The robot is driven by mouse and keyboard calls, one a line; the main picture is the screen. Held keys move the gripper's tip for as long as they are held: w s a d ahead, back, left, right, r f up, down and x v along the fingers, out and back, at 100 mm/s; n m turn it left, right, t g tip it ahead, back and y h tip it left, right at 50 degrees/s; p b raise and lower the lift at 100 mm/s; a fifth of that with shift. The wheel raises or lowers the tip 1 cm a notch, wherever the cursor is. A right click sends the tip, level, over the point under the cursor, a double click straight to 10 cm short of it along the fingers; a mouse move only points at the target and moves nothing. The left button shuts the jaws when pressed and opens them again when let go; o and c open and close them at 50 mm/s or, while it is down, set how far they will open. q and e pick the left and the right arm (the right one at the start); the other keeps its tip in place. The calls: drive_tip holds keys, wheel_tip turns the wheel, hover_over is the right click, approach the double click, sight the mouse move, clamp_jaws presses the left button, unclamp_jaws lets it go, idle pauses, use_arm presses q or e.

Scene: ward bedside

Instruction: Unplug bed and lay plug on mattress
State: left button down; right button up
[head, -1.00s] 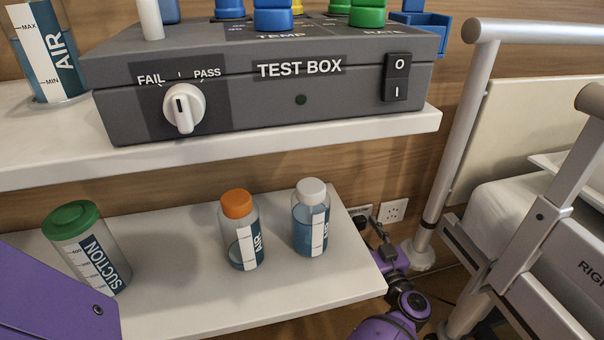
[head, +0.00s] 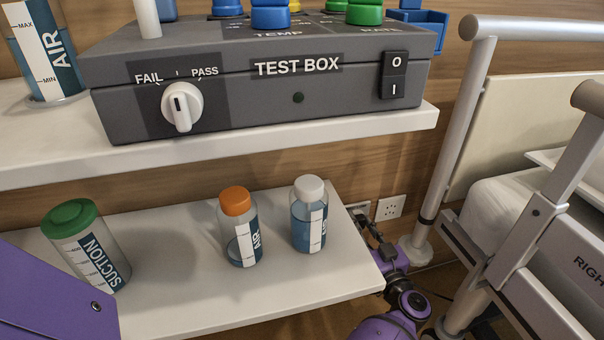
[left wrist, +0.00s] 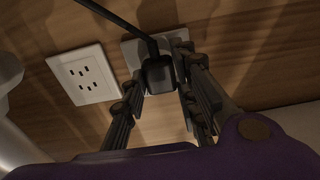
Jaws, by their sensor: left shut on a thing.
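The black plug (left wrist: 158,76) with its cord (left wrist: 125,22) is at a wall socket plate (left wrist: 131,54) in the left wrist view. I cannot tell whether its pins are fully seated. My left gripper (left wrist: 160,88) is shut on the plug, one finger on each side. In the head view my left gripper (head: 374,234) is low by the wall, just past the lower shelf's right end, and the plug is hard to make out. The bed's pale mattress (head: 512,197) is at the right, behind the rails. My right gripper is not in view.
A second socket (head: 391,207) beside the gripper is empty. The lower shelf (head: 180,300) holds several bottles, close to my left arm. The bed's metal post (head: 462,120) and side rail (head: 545,215) stand between gripper and mattress. A test box (head: 260,110) sits on the upper shelf.

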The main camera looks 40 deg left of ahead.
sight(361, 224)
use_arm(q)
drive_tip(key=shift+p+v, duration=0.95)
drive_tip(key=shift+v, duration=1.65)
drive_tip(key=shift+w+r, duration=0.1)
drive_tip(key=shift+r, duration=0.05)
